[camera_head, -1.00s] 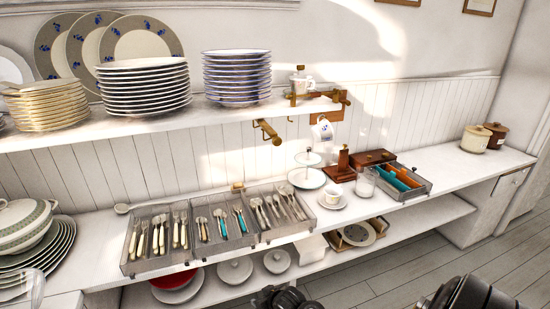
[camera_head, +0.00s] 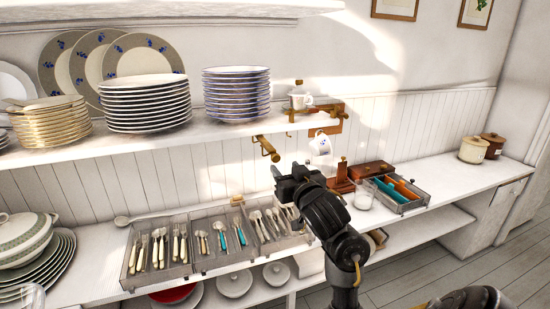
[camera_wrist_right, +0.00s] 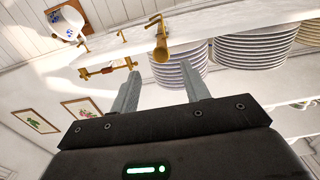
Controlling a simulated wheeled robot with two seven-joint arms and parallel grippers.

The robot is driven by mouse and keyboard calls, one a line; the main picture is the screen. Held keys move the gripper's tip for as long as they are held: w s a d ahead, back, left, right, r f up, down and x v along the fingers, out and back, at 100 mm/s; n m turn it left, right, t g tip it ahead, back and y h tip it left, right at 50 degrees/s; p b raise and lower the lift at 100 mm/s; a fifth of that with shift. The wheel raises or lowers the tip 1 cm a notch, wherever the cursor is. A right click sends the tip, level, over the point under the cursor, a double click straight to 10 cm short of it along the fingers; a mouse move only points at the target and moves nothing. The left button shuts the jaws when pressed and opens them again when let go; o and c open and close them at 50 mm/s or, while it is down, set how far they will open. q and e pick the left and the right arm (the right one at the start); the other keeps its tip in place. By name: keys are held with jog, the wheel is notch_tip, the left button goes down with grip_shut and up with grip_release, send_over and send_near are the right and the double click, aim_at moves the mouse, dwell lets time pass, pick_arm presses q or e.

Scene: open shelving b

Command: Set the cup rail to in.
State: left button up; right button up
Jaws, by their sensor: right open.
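The cup rail (camera_head: 267,148) is a brass bar with a rounded end, under the front edge of the upper shelf. It also shows in the right wrist view (camera_wrist_right: 161,48), past my fingertips and roughly in line with the gap between them. A white and blue cup (camera_head: 320,145) hangs to its right; it shows in the wrist view too (camera_wrist_right: 68,24). My right gripper (camera_head: 279,178) is below the rail in the head view, above the cutlery trays, with its fingers (camera_wrist_right: 160,72) apart and nothing between them. My left gripper is not in view.
Plate stacks (camera_head: 146,103) and blue-rimmed bowls or plates (camera_head: 237,92) stand on the upper shelf. More brass fittings (camera_head: 320,110) sit at its right end.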

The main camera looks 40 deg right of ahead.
aim_at(276, 161)
jog(key=b+x, duration=0.3)
jog(key=x, duration=0.1)
jog(key=b+x, duration=0.3)
jog(key=x, duration=0.1)
jog(key=shift+a+f, duration=0.2)
jog(key=shift+f, duration=0.05)
jog(key=shift+w+d+r+b, duration=0.15)
jog(key=shift+w+d+b, duration=0.3)
jog(key=shift+w, duration=0.3)
jog(key=shift+a, duration=0.1)
grip_shut()
